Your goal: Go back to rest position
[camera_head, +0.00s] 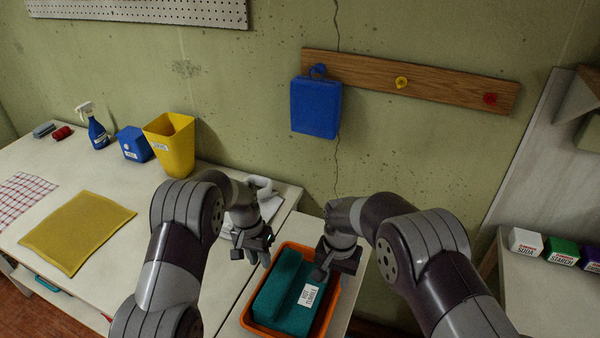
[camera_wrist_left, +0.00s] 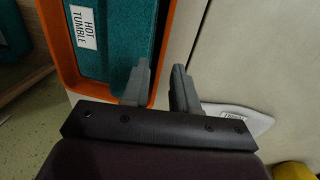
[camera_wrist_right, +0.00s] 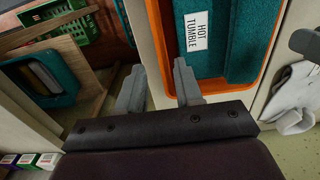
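My left gripper (camera_head: 256,250) hangs over the table just left of an orange tray (camera_head: 246,322). In the left wrist view its two fingers (camera_wrist_left: 160,88) stand apart with nothing between them. My right gripper (camera_head: 330,262) is above the right side of the tray. In the right wrist view its fingers (camera_wrist_right: 160,82) are also apart and empty. A teal bundle (camera_head: 279,300) with a white "HOT TUMBLE" label lies in the tray. Neither gripper holds it.
A yellow bin (camera_head: 170,145), blue box (camera_head: 133,144), spray bottle (camera_head: 96,130) and yellow cloth (camera_head: 77,230) are on the left table. A blue bag (camera_head: 316,108) hangs from a wooden peg rail (camera_head: 440,94). Small labelled boxes (camera_head: 561,250) stand at right. White cloth (camera_head: 262,198) lies behind my left gripper.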

